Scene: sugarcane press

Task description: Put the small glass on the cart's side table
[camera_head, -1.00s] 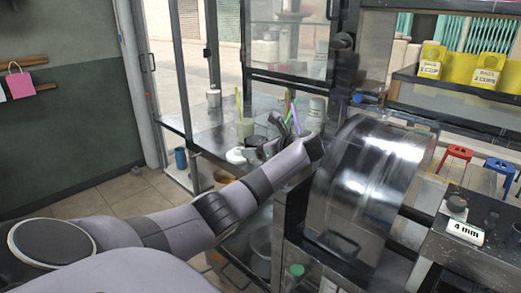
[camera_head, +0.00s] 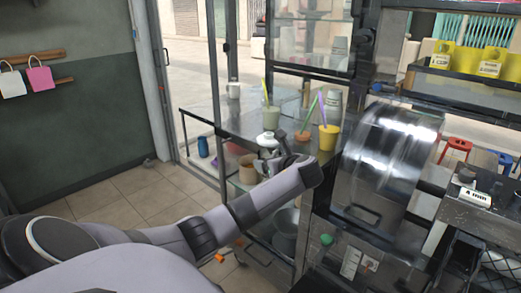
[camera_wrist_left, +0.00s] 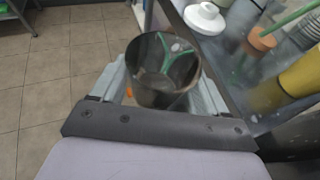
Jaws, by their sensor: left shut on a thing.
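My left gripper (camera_wrist_left: 163,88) is shut on the small glass (camera_wrist_left: 160,98), a see-through, dark-looking tumbler with its round mouth toward the wrist camera. In the head view my left gripper (camera_head: 276,166) is at the near edge of the cart's side table (camera_head: 236,123), in front of a white lidded container (camera_head: 268,143). The glass is hard to make out there. In the left wrist view the glass is left of the tabletop (camera_wrist_left: 232,72), with floor tiles visible beyond it. My right gripper is not in view.
The tabletop's left part looks clear. The metal press drum (camera_head: 380,165) stands to the right.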

